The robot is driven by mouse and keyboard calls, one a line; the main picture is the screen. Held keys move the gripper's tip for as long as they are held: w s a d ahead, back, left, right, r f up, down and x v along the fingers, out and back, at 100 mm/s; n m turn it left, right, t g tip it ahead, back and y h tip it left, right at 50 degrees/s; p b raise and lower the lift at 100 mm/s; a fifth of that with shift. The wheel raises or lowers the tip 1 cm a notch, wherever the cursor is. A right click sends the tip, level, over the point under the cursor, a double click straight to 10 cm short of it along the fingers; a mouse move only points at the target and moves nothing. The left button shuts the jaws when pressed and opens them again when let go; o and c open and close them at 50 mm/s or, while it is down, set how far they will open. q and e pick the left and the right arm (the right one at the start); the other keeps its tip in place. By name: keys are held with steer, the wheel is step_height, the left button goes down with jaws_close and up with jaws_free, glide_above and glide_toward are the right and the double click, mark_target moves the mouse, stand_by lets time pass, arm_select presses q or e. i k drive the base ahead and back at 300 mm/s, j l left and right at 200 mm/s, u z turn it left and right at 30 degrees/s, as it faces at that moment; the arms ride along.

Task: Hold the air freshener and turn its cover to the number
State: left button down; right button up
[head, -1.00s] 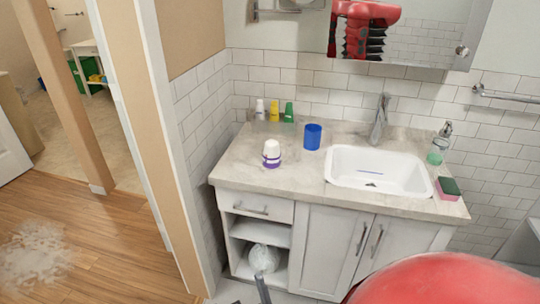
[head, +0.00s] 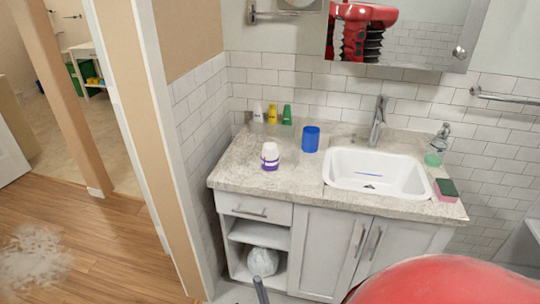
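The air freshener (head: 270,156) appears to be the small white container with a purple band near its base. It stands upright on the left part of the vanity counter, left of the blue cup. Any number on it is too small to read. Neither of my grippers is in view, and nothing touches the container.
The counter (head: 235,170) has clear room around the container. A blue cup (head: 311,139), a white sink (head: 375,188), a soap dispenser (head: 436,153), a sponge (head: 445,190) and small bottles (head: 271,114) stand around. A grey rod (head: 261,291) rises at the bottom.

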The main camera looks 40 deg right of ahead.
mark_target(270, 152)
steer(key=i, duration=0.5)
steer(key=i+z, duration=0.2)
steer(key=z, duration=0.25)
steer(key=i+z, duration=0.15)
steer(key=z, duration=0.3)
steer(key=i+j+z, duration=0.1)
steer(key=z, duration=0.35)
steer(key=i, duration=0.05)
